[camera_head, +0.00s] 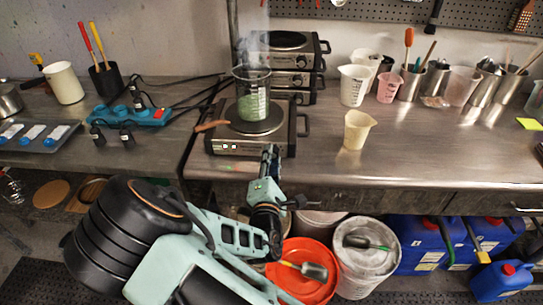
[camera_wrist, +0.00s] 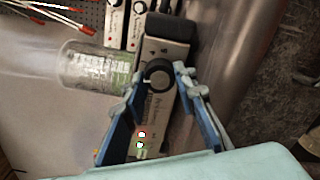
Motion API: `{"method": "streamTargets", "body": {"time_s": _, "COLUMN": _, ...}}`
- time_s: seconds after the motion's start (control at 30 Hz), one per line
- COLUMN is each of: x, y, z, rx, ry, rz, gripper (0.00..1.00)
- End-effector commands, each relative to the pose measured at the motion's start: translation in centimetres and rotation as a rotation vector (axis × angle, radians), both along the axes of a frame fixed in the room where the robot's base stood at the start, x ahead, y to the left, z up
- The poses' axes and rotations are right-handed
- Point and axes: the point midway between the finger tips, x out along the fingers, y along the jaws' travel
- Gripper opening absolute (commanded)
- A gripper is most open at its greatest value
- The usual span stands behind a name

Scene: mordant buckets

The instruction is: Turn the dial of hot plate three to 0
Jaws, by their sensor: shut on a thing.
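A hot plate (camera_head: 222,146) stands at the front edge of the steel bench, with a beaker of green liquid (camera_head: 253,103) steaming on its round top. In the wrist view its front panel bears a black round dial (camera_wrist: 157,76) and lit red and green lamps (camera_wrist: 141,141). My gripper (camera_wrist: 160,78) reaches the right part of the panel, with blue fingers on both sides of the dial, shut on it. In the head view my gripper (camera_head: 270,160) hides the dial. The dial's setting and the plate's number are not readable.
More hot plates (camera_head: 293,60) are stacked behind. A wooden-handled tool (camera_head: 210,126) lies at the plate's left edge. A cream beaker (camera_head: 357,132) stands to the right. Below the bench are an orange-lidded bucket (camera_head: 300,252), a white bucket (camera_head: 365,262) and blue canisters (camera_head: 415,245).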

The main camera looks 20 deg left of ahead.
Motion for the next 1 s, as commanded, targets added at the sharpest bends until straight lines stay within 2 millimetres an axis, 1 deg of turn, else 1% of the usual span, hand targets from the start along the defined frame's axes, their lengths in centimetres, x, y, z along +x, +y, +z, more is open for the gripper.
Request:
{"method": "streamTargets", "body": {"time_s": 0.1, "x": -0.06, "y": -0.07, "z": 0.03, "rx": -0.112, "ry": -0.026, "rz": 0.0, "gripper": 0.02}}
{"method": "streamTargets", "body": {"time_s": 1.0, "x": -0.04, "y": -0.07, "z": -0.16, "rx": -0.937, "ry": -0.228, "rz": 0.0, "gripper": 0.02}}
